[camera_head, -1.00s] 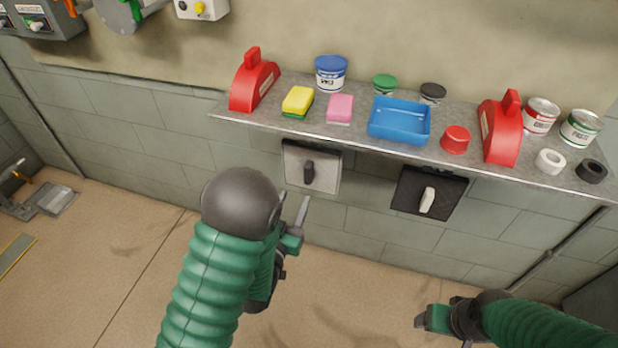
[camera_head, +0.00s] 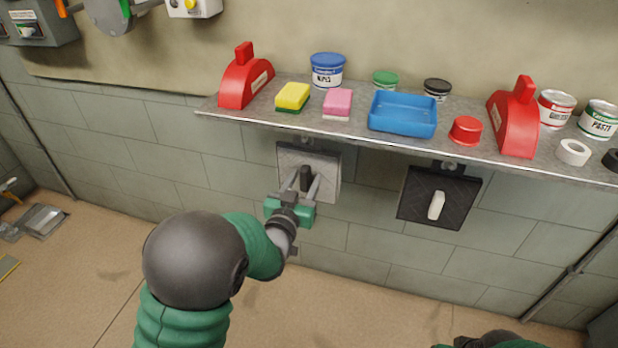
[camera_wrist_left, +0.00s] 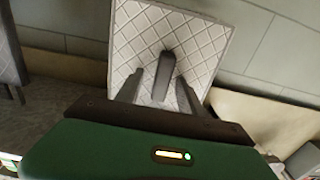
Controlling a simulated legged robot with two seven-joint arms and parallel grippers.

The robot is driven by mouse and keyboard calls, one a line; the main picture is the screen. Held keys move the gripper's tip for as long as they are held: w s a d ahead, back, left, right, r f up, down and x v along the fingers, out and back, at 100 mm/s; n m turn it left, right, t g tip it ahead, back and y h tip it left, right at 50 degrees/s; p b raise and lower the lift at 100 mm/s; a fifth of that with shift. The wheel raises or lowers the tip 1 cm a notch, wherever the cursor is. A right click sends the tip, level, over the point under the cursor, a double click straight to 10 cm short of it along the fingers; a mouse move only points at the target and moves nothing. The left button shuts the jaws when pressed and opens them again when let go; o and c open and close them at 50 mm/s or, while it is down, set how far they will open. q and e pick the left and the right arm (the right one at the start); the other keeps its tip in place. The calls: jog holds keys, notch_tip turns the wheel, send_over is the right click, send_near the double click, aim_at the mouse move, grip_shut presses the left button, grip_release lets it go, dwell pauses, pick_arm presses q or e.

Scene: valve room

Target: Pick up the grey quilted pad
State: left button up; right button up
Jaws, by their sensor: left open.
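The grey quilted pad (camera_head: 321,168) hangs below the shelf against the wall, with a dark upright handle (camera_head: 306,179) on its front. In the left wrist view the pad (camera_wrist_left: 196,35) shows its diamond quilting, slightly tilted, and its handle (camera_wrist_left: 164,72) stands between my fingers. My left gripper (camera_head: 303,186) is open, one finger on each side of the handle. I cannot tell whether the fingers touch it. My right arm shows only in part at the bottom edge of the head view; its fingers are not visible.
A black pad (camera_head: 455,187) with a white handle hangs to the right. The shelf (camera_head: 360,135) above holds a blue tray (camera_head: 378,126), a yellow sponge (camera_head: 292,96), a pink sponge (camera_head: 338,103), red holders and several tins. The wall below the pads is clear.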

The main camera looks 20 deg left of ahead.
pick_arm(q)
jog(key=shift+s+a, duration=0.1)
jog(key=shift+a, duration=0.05)
jog(key=shift+c, duration=0.3)
grip_shut()
jog(key=shift+r, duration=0.25)
